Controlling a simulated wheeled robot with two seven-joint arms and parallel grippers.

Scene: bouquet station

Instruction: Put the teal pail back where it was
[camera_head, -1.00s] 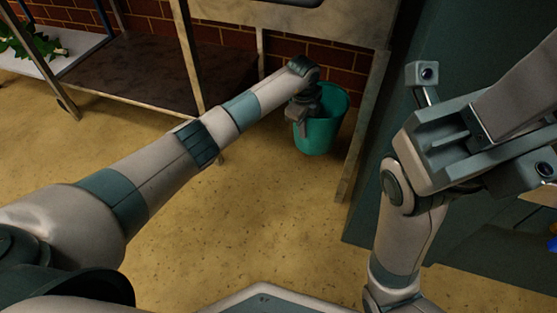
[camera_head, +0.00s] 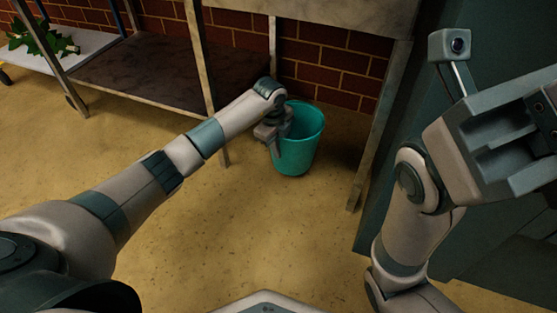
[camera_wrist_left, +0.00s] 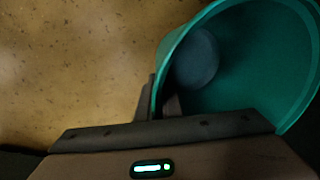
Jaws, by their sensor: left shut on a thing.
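The teal pail (camera_head: 303,140) is upright under the workbench, near its right leg, at or just above the floor; I cannot tell which. My left gripper (camera_head: 279,146) is shut on the pail's left rim. In the left wrist view the pail (camera_wrist_left: 262,60) fills the upper right, with its rim running between my left fingers (camera_wrist_left: 160,98). A dark round shape (camera_wrist_left: 195,58) shows inside it, and I cannot tell what it is. My right gripper (camera_head: 530,135) is raised at the right edge of the head view, and its fingertips are not clear.
A workbench (camera_head: 340,14) with wooden legs stands over the pail. A dark low shelf (camera_head: 150,70) lies to the left, with green leaves (camera_head: 40,40) on a pale shelf beyond. A dark green cabinet (camera_head: 400,110) stands at right. The sandy floor (camera_head: 215,225) in front is clear.

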